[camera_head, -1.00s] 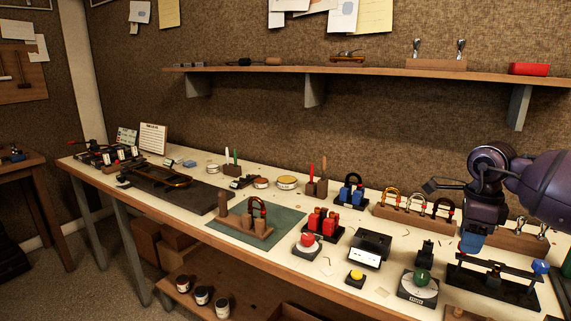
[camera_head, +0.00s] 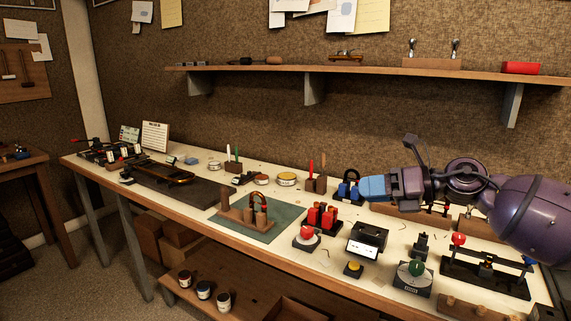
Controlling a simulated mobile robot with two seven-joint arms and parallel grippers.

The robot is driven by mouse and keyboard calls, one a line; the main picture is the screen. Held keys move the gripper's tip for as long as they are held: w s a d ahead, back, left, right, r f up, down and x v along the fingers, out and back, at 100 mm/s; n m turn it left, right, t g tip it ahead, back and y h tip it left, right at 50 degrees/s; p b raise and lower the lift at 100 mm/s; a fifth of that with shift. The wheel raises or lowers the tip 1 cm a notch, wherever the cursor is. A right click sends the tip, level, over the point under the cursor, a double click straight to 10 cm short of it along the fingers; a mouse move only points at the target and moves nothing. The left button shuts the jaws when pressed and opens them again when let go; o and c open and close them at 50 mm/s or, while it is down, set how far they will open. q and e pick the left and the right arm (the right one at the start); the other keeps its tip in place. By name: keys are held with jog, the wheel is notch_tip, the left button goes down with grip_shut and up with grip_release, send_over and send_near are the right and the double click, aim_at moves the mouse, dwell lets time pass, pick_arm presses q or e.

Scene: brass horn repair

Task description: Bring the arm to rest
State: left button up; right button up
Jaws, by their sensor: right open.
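My right arm comes in from the right edge and reaches level to the left above the back of the workbench (camera_head: 330,268). My right gripper (camera_head: 368,189) has blue fingers pointing left; they are open and nothing shows between them. In the picture the fingertips overlap the right side of the rack with blue blocks (camera_head: 347,191); I cannot tell how far apart they are. My arm hides part of the wooden rack of horseshoe-shaped pieces (camera_head: 385,208) behind it. My left gripper is not in view.
A wall shelf (camera_head: 390,69) runs above.

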jog(key=s+d+f+m+t+h, duration=0.2)
jog(key=s+f+m+t+h, duration=0.15)
jog(key=f+m, duration=0.6)
jog(key=s+d+f+m+t+h, duration=0.15)
jog(key=f+m+t, duration=0.35)
jog(key=m, duration=0.7)
jog(key=s+d+f+m+t+h, duration=0.1)
jog(key=s+f+m+t+h, duration=0.25)
jog(key=f+m, duration=0.55)
jog(key=s+d+f+m+g+h, duration=0.2)
jog(key=s+f+m, duration=0.3)
jog(key=s+f, duration=0.5)
jog(key=s+d+f+m+g+h, duration=0.3)
jog(key=s+f+m, duration=0.3)
jog(key=s+f, duration=0.4)
jog(key=s+g, duration=0.1)
jog(key=s, duration=0.4)
jog(key=shift+s+d+f+h, duration=0.15)
jog(key=shift+s+d+h, duration=0.05)
jog(key=shift+d+h, duration=0.2)
